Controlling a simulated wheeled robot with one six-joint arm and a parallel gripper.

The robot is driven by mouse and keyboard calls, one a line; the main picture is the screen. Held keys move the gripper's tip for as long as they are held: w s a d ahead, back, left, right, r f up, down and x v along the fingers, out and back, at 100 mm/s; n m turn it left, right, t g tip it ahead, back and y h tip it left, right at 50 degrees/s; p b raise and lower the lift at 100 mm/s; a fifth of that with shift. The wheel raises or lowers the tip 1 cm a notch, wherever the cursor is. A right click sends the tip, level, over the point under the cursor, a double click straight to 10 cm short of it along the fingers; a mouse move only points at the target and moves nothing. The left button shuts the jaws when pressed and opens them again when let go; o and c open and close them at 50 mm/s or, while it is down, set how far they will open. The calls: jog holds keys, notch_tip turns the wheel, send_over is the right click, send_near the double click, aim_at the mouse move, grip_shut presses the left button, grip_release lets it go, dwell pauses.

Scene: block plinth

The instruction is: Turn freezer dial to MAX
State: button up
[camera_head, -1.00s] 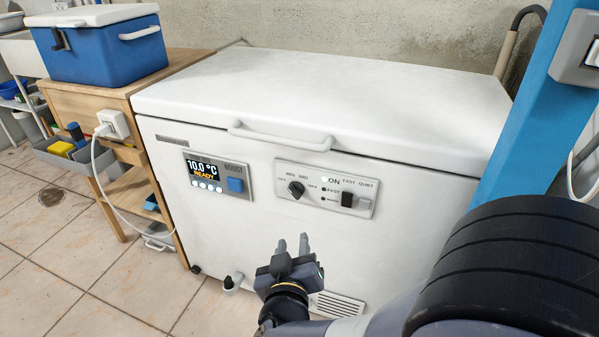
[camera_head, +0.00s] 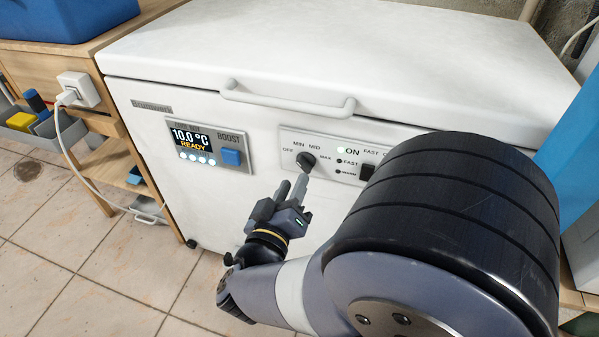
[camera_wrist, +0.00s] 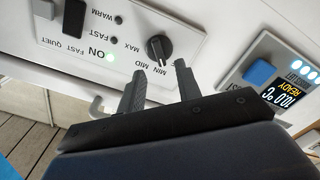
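The freezer (camera_head: 200,215) is a white chest with a closed lid. Its small black dial (camera_head: 306,161) sits on a light grey panel (camera_head: 286,160) marked OFF, MIN, MID and MAX. In the wrist view the dial (camera_wrist: 159,48) has a pale line that seems to point toward the MIN–MID side, not MAX. My gripper (camera_head: 293,188) is just below and in front of the dial. In the wrist view my gripper's fingers (camera_wrist: 160,72) are spread and empty, with the dial just beyond the gap between their tips. I see no contact.
Right of the dial are a lit ON lamp (camera_head: 341,150) and a black switch (camera_head: 367,172), partly hidden by my arm. Left are a display (camera_head: 193,138) reading 10.0 °C READY and a blue BOOST button (camera_head: 231,157). A lid handle (camera_head: 288,104) juts out above.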

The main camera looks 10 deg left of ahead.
aim_at(301, 166)
jog(key=shift+w+d+b, duration=0.2)
jog(key=shift+w+b, duration=0.5)
jog(key=shift+w, duration=1.8)
grip_shut()
